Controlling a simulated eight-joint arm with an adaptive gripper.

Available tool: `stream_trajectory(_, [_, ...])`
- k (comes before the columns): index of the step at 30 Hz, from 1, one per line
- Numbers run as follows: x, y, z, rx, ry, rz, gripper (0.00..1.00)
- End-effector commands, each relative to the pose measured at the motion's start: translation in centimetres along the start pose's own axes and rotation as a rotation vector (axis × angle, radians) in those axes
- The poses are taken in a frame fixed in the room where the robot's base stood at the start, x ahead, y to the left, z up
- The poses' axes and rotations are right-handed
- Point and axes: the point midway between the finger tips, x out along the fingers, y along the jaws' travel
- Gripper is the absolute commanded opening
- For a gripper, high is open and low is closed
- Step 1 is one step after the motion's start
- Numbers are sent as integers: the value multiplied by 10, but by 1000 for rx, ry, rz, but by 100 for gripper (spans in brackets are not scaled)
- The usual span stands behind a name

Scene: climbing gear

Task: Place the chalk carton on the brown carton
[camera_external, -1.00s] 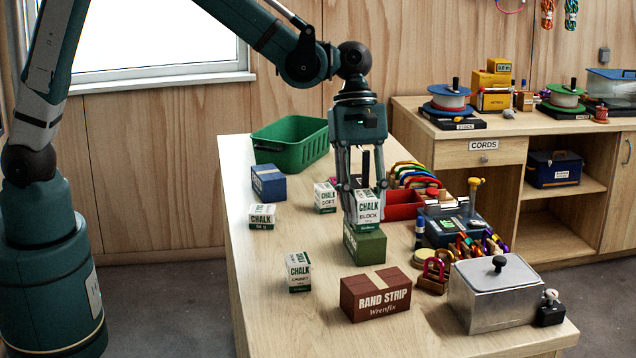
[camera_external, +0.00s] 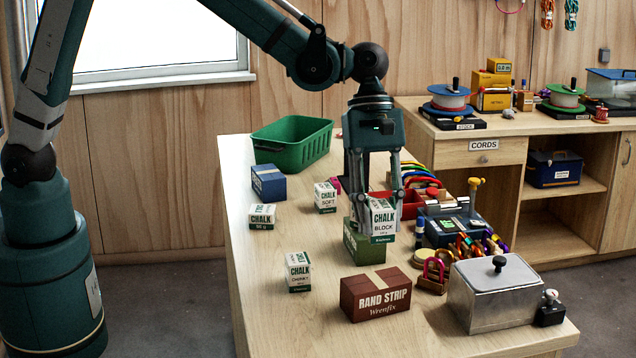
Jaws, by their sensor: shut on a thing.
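My gripper (camera_external: 383,208) is shut on a white and green chalk carton marked "CHALK BLOCK" (camera_external: 383,220) and holds it upright. The held carton overlaps the upper right part of a green carton (camera_external: 362,246) in the picture; I cannot tell whether they touch. The brown carton (camera_external: 375,298), reddish-brown with a tan tape strip and marked "RAND STRIP", stands on the table in front of the held carton, and its top is bare.
Other chalk cartons stand to the left: "SOFT" (camera_external: 325,197), a low one (camera_external: 262,216) and "CHUNKY" (camera_external: 298,271). A blue carton (camera_external: 268,183) and a green bin (camera_external: 292,145) stand behind.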

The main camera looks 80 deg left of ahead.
Motion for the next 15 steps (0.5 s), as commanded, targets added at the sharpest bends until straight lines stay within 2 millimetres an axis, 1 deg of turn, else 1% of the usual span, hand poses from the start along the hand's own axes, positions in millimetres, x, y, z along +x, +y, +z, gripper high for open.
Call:
stream_trajectory(9, [37,0,-15,0,0,0,15])
stream_trajectory(12, [44,0,-18,0,0,0,15])
stream_trajectory(15, [48,0,-20,0,0,0,15])
